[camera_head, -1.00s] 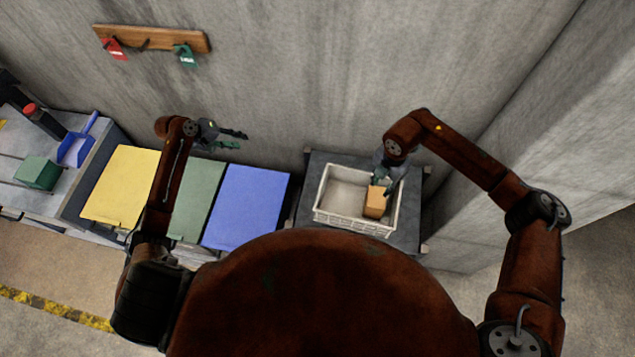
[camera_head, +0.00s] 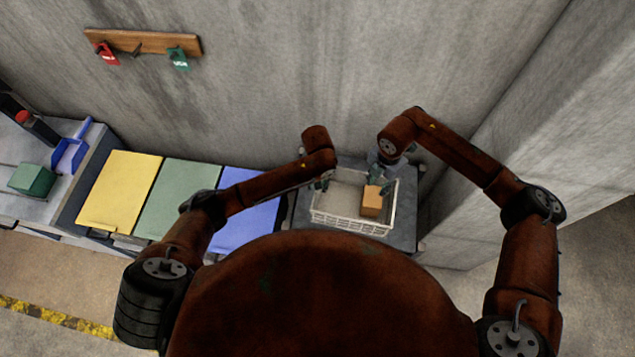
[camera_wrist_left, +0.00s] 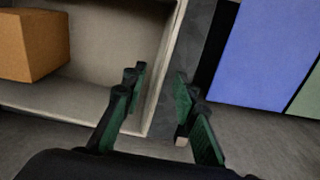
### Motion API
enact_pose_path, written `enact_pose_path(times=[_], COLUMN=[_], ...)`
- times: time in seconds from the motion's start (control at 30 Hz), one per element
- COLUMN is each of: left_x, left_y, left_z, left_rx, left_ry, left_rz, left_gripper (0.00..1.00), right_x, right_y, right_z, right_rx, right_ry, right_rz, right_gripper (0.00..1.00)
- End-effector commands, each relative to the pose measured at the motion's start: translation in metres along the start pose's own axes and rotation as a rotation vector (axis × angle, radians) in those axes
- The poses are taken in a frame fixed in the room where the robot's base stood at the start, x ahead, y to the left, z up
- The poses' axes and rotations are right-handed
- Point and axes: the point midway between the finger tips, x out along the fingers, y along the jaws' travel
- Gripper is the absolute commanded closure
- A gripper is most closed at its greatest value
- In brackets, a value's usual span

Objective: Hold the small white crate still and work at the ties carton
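The small white crate (camera_head: 352,222) stands on a dark grey stand, with the orange-brown ties carton (camera_head: 371,203) inside at its right part. The carton also shows at the upper left of the left wrist view (camera_wrist_left: 32,45). My left gripper (camera_wrist_left: 158,95) is open at a crate corner: one finger overlaps the crate's wall and the other is outside, over the stand. Contact with the wall cannot be told. In the head view the left arm partly hides this gripper (camera_head: 322,184). My right gripper (camera_head: 380,180) is at the carton's top; its grip is unclear.
Yellow (camera_head: 122,192), green (camera_head: 172,205) and blue (camera_head: 262,222) lidded bins stand left of the crate. A bench at far left holds a green box (camera_head: 32,179) and a blue dustpan (camera_head: 70,152). A concrete wall is behind, with a pillar at right.

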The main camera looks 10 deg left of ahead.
Motion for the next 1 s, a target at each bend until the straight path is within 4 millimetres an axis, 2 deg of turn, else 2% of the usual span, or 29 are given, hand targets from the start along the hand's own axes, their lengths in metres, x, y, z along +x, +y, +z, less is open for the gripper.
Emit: enact_pose_path(times=[0.3,0.5,0.87,1.0], left_x=[0.046,0.067,0.073,0.073], left_y=[-0.001,-0.001,0.000,0.000], left_z=[0.001,0.001,0.000,0.000], left_rx=[-0.002,-0.002,-0.001,-0.001], left_ry=[-0.003,-0.002,-0.001,-0.001], left_rz=[-0.001,0.000,0.002,0.002], left_gripper=[0.73,0.73,0.73,0.81], right_x=[0.000,0.000,0.000,0.000], right_y=[0.000,0.000,0.000,0.000], right_z=[0.000,0.000,0.000,0.000], right_rx=[0.000,0.000,0.000,0.000], right_ry=[0.000,0.000,0.000,0.000], right_rz=[0.000,0.000,0.000,0.000], right_gripper=[0.71,0.71,0.71,0.71])
